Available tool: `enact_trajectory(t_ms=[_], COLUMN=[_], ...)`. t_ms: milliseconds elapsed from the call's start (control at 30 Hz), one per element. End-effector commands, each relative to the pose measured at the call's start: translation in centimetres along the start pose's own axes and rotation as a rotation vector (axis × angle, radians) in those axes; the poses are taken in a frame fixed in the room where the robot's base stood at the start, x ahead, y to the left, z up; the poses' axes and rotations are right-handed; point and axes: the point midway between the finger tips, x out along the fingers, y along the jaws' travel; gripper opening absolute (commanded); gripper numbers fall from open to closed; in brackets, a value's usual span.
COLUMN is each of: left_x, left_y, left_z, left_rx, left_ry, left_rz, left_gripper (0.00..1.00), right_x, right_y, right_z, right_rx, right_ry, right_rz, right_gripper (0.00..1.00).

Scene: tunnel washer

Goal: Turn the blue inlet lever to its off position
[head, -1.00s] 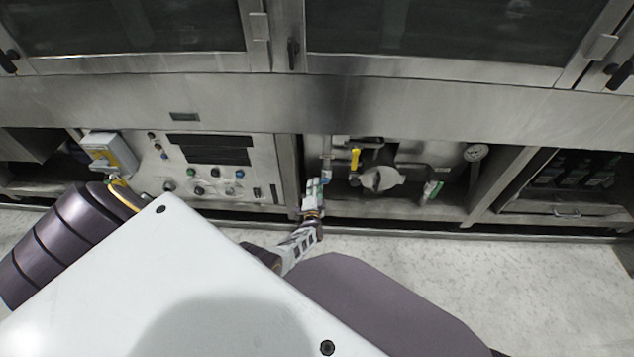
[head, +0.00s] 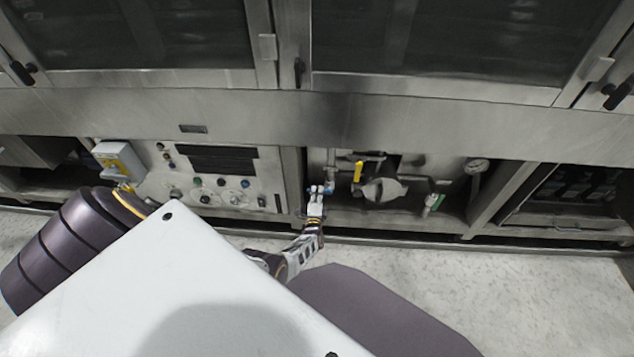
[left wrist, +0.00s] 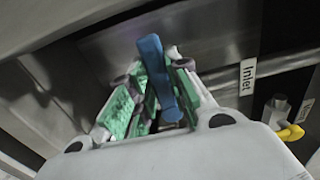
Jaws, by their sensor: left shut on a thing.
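The blue inlet lever (left wrist: 158,75) shows in the left wrist view, between the green-padded fingers of my left gripper (left wrist: 155,95). The fingers are shut on it, and its far end sticks out beyond them. In the head view the lever (head: 330,188) is a small blue spot at my left gripper (head: 318,190), in the open bay below the washer doors. An "Inlet" label (left wrist: 247,77) is on the panel to the right of the lever. The lever's pivot is hidden by the gripper. My right gripper is not in view.
A yellow lever (head: 358,171) is right of the blue one, and yellow also shows at the right edge of the wrist view (left wrist: 290,132). A control panel (head: 215,180) is left. The floor in front is clear.

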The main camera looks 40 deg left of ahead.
Motion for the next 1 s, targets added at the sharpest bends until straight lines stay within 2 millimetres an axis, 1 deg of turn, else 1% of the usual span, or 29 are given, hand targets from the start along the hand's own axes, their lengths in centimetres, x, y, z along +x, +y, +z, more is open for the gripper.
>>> enact_trajectory(t_ms=[233, 267, 400, 433, 667, 733, 1000], left_x=[-0.08, -0.08, -0.06, -0.05, -0.01, 0.0, 0.01], left_y=[0.08, 0.08, 0.06, 0.05, 0.01, 0.01, 0.08], left_z=[-0.13, -0.13, -0.1, -0.09, -0.04, -0.03, -0.01], left_rx=[0.007, 0.007, 0.006, 0.005, 0.003, 0.003, -0.009], left_ry=[0.004, 0.004, 0.004, 0.003, 0.002, 0.002, 0.001], left_rz=[0.001, 0.001, 0.001, 0.0, 0.0, 0.0, -0.001], left_gripper=[0.0, 0.2, 0.38, 0.41, 0.41, 0.41, 0.41], right_x=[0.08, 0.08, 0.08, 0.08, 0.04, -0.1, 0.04], right_y=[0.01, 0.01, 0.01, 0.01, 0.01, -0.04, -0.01], right_z=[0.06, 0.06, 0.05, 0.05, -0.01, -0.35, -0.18], right_rx=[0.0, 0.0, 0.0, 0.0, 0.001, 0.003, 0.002], right_ry=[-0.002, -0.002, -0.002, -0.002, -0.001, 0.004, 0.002], right_rz=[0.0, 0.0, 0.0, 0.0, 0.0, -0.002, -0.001], right_gripper=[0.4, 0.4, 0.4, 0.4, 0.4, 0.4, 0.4])
